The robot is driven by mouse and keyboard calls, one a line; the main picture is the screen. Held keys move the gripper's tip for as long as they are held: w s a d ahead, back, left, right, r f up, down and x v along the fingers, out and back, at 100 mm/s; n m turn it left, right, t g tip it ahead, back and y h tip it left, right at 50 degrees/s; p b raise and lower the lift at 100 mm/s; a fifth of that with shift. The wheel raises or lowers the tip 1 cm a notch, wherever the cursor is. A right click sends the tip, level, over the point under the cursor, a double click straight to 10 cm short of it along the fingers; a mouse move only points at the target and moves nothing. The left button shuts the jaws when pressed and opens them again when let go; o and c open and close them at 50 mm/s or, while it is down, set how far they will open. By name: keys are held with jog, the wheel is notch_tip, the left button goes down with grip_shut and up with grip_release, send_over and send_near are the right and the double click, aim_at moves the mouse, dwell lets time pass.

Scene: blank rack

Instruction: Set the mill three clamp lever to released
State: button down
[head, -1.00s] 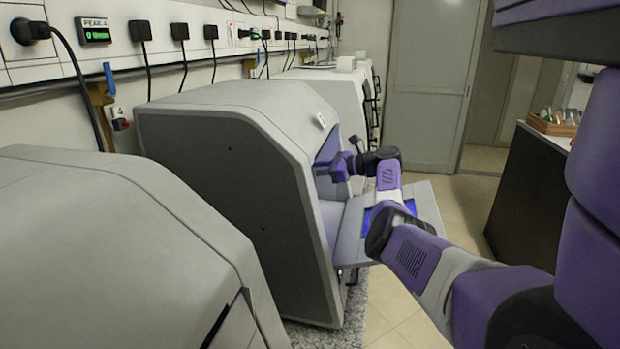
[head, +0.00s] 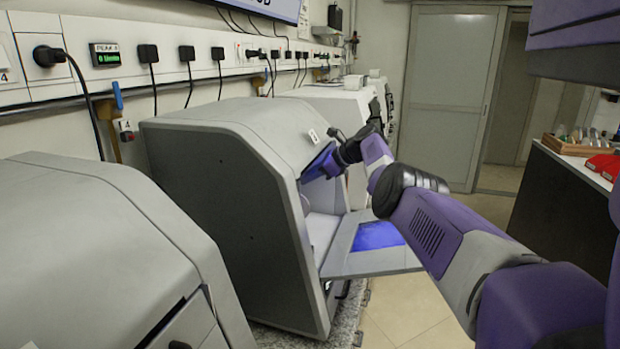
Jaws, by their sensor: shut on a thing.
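A grey mill (head: 225,190) with a slanted front stands in the middle. A small white label (head: 313,136) is on its upper edge. Its front flap (head: 395,262), with a blue window, hangs folded down and outward, so the front is open. My gripper (head: 328,164) is at the upper part of this opening, just below a blue panel edge. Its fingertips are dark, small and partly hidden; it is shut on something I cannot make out. No clamp lever can be clearly told apart, and the inside of the mill is mostly hidden.
Another grey machine (head: 110,250) fills the lower left, and a paler one (head: 345,105) stands behind. Plugs and cables line the wall rail (head: 180,65). A dark counter (head: 565,205) stands right; clear floor (head: 395,315) lies between.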

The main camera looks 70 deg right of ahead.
jog(key=shift+r, duration=0.1)
jog(key=c, duration=1.3)
grip_release()
jog(key=shift+s, duration=0.1)
jog(key=shift+v, duration=3.8)
